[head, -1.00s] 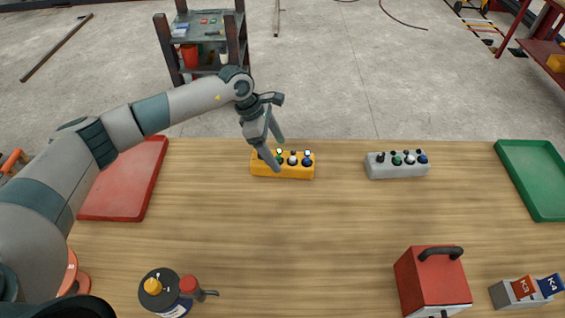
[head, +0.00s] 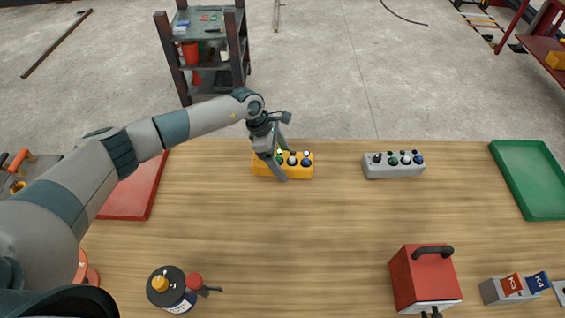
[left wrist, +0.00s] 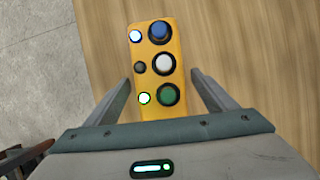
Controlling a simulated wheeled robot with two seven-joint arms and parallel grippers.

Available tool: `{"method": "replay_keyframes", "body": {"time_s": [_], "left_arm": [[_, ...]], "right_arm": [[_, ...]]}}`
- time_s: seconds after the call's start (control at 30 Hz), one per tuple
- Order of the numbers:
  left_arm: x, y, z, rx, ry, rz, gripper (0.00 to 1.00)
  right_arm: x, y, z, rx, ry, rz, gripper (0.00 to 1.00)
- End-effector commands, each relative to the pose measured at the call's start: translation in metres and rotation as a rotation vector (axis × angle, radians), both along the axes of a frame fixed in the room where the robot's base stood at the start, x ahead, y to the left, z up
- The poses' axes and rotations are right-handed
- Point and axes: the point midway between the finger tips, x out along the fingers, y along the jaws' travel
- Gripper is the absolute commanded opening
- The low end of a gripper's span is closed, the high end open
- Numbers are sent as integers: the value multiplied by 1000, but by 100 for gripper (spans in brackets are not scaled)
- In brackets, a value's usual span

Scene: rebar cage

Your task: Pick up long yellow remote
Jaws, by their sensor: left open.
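The long yellow remote (head: 298,171) lies on the wooden table near its back edge, with several black, white, blue and green knobs and lit buttons on top. In the left wrist view the remote (left wrist: 156,75) runs between the two open fingers (left wrist: 164,90), one on each side, with a gap visible on the right. Whether a finger touches it I cannot tell. My right gripper is not in view.
A grey remote (head: 393,170) of similar shape lies to the right. A red tray (head: 133,195) is at left and a green tray (head: 533,185) at right. A red box with a handle (head: 425,280) and a dark round canister (head: 170,288) stand in front. The table's middle is clear.

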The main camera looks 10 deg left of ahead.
Motion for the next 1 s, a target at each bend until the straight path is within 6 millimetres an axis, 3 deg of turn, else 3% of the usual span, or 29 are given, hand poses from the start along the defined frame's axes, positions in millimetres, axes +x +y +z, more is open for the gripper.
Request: {"method": "replay_keyframes", "body": {"time_s": [0.2,0.4,0.47,0.77,1.0], "left_arm": [[0,0,0,0,0,0,78],[0,0,0,0,0,0,30],[1,0,2,-1,-1,0,21],[1,0,3,-1,-2,1,21],[2,0,18,-1,-6,-1,21]], "right_arm": [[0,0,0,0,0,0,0],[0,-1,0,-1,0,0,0],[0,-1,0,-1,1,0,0],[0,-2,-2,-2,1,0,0],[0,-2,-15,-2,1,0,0]]}}
